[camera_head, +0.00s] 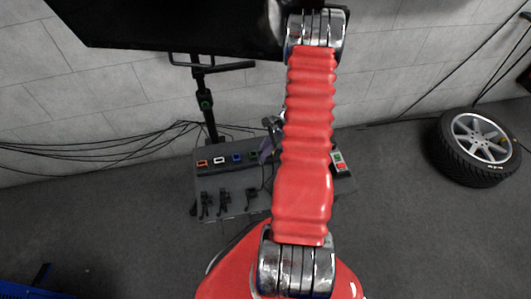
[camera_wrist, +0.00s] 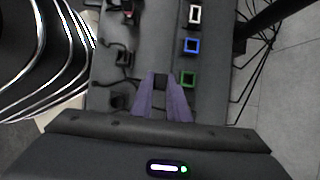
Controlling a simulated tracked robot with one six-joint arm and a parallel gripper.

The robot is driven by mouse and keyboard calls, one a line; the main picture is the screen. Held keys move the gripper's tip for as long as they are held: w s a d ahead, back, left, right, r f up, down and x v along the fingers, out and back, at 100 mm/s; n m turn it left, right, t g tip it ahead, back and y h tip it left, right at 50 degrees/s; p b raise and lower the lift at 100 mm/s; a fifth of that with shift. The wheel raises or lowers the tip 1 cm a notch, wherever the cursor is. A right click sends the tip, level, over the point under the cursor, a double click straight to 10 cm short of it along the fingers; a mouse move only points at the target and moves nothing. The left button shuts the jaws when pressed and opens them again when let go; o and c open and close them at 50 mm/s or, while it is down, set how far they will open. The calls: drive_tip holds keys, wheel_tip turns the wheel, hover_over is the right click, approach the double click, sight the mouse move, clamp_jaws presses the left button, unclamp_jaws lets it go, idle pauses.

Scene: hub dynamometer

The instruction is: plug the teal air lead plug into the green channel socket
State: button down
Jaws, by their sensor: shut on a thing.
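The green channel socket (camera_wrist: 189,79) is a green-framed square on the grey panel in the wrist view. It also shows in the head view (camera_head: 254,155), left of my arm. My gripper (camera_wrist: 160,82) has purple fingers closed on a small dark piece between their tips, probably the air lead plug; no teal shows on it. The fingertips appear just left of the green socket in the wrist view, apart from it in the picture; their height above the panel cannot be told. In the head view my gripper (camera_head: 267,148) is mostly hidden behind my red arm.
Blue (camera_wrist: 192,45) and white (camera_wrist: 195,14) sockets line up beyond the green one; an orange socket (camera_head: 202,163) ends the row. Dark plugs with leads (camera_wrist: 124,58) sit along the panel's other side. A stand (camera_head: 205,105) and black cables are behind.

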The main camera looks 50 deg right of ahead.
drive_tip(key=w+d, duration=0.2)
drive_tip(key=w, duration=0.4)
drive_tip(key=shift+w+f, duration=0.3)
drive_tip(key=shift+f, duration=0.15)
idle(0.9)
drive_tip(key=shift+a, duration=0.15)
idle(0.4)
drive_tip(key=shift+f, duration=1.25)
idle(0.6)
drive_tip(key=c, duration=1.6)
unclamp_jaws()
